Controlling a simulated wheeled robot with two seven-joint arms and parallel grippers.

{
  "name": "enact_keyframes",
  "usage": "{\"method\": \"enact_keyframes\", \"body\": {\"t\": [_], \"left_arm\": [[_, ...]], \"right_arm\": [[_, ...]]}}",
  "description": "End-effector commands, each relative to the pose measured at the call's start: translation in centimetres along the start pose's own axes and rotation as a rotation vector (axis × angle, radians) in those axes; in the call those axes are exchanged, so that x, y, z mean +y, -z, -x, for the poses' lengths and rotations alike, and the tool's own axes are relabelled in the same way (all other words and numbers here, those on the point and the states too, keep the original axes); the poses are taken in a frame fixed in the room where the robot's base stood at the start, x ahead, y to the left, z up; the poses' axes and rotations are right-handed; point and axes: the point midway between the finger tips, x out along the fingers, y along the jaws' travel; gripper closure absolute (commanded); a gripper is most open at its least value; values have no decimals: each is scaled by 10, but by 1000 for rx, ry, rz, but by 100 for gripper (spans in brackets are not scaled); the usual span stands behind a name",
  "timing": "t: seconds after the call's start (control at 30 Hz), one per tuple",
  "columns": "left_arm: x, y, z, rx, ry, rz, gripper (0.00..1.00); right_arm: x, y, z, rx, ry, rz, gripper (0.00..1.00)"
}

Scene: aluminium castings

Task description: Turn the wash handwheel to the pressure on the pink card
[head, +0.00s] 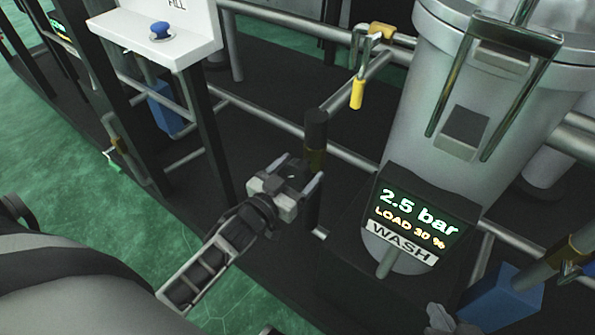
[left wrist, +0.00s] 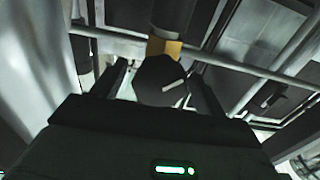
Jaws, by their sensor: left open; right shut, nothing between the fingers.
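The wash display (head: 418,218) reads "2.5 bar", "LOAD 30 %" and "WASH", and sits at the foot of the grey vessel. My left gripper (head: 298,185) is open at a dark vertical pipe with a brass-coloured band (head: 315,158). In the left wrist view, a dark many-sided knob with a pale mark (left wrist: 160,80), possibly the wash handwheel, sits between the open fingers, below the band. I cannot tell if the fingers touch it. The pink card is not visible.
The grey vessel (head: 420,110) stands at the right. A yellow-handled lever (head: 357,93) hangs from the pipes behind. A white panel with a blue button (head: 161,31) is at upper left. Blue boxes (head: 165,108) sit among rails. Green floor is clear at lower left.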

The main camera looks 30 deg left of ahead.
Motion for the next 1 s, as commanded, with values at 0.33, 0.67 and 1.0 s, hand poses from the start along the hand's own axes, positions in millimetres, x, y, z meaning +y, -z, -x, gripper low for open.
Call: {"method": "enact_keyframes", "body": {"t": [0.33, 0.67, 1.0], "left_arm": [[0, 0, 0, 0, 0, 0, 72], [0, 1, 0, 0, 0, -51, 72], [0, 1, 0, 0, 1, -284, 72]], "right_arm": [[-1, 0, 0, 0, 1, -2, 100], [-2, 5, 3, 10, 0, -2, 100], [-1, 15, 16, 32, -13, 0, 100]]}}
